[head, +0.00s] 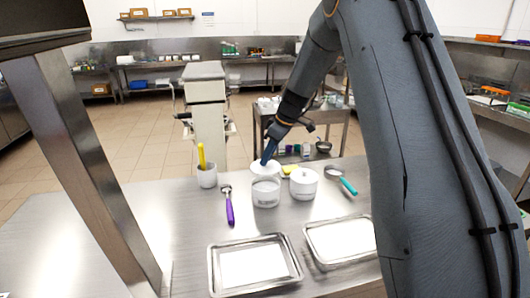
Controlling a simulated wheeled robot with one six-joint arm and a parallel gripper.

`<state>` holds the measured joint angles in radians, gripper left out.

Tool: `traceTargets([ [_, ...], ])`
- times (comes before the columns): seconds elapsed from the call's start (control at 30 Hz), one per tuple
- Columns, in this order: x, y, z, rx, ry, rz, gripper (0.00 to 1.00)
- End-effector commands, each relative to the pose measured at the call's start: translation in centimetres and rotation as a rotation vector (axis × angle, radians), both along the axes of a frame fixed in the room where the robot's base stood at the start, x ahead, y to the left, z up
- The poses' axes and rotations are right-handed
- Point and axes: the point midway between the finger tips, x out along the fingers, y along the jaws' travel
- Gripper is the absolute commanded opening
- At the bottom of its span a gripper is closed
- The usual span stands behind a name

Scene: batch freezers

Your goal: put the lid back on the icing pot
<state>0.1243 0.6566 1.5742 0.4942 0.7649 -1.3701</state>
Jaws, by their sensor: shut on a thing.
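A teal-handled tool (347,186) lies right. Two metal trays (215,276) (311,252) lie in front. A steel post (85,170) rises at left.

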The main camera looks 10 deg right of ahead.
Motion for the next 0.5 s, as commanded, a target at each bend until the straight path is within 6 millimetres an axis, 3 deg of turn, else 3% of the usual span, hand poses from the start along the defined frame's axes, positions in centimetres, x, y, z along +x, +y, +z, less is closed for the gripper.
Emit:
traceTargets([
  [0.5,0.0,0.0,-3.3,0.0,0.002,-0.001,0.0],
])
